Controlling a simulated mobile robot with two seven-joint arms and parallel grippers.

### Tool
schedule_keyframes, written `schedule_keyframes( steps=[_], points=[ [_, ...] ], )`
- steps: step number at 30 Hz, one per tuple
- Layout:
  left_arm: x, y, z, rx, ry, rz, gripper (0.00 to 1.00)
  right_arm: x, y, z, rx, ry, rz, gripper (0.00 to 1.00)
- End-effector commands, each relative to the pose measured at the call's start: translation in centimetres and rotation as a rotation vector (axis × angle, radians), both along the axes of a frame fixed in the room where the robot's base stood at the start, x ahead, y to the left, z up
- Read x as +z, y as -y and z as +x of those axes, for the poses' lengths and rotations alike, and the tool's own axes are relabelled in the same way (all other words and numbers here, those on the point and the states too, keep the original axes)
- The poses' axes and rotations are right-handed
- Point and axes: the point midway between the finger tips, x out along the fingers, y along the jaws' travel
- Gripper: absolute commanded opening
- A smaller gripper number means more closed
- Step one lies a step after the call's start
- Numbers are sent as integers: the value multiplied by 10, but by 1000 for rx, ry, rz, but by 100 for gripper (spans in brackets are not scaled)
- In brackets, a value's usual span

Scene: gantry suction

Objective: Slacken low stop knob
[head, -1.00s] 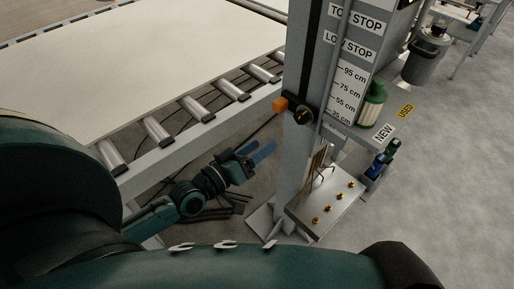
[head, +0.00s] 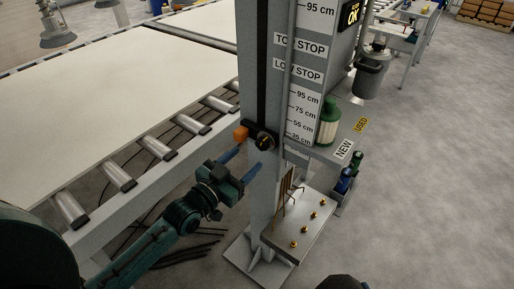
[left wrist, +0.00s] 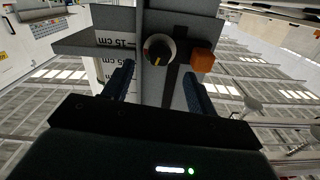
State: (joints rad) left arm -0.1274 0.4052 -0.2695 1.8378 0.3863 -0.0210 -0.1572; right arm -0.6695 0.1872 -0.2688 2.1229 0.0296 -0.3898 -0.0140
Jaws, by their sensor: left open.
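The low stop knob (head: 265,141) is a round black knob on the grey column, beside an orange block (head: 240,133) and near the low end of the centimetre scale. In the left wrist view the knob (left wrist: 159,49) has a dark face with a yellow mark, and the orange block (left wrist: 202,61) is to its right. My left gripper (head: 241,164) is open, with blue fingers pointing up toward the knob from the lower left. In the left wrist view its fingers (left wrist: 159,86) stand apart on either side below the knob, with nothing between them. My right gripper is not in view.
The grey column (head: 264,205) stands beside a roller conveyor (head: 125,178) carrying large pale sheets. A tray with several brass pegs (head: 299,225) juts from the column's lower part. A shelf holds a green bottle (head: 329,122). Open floor lies to the right.

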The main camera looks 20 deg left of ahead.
Motion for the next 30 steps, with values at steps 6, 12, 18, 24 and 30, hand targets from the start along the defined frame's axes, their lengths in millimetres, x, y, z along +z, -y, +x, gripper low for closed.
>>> schedule_keyframes(
  steps=[6,12,18,24,30],
  points=[
    [1,14,39,0,0,-3,57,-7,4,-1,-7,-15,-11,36],
    [0,21,56,-1,-2,-1,57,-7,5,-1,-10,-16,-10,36],
    [0,22,59,-1,-2,-2,57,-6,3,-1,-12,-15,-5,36],
    [0,22,59,-1,-2,-2,53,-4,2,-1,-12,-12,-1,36],
    [0,22,58,-1,-2,-2,36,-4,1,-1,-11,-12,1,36]
  ],
)
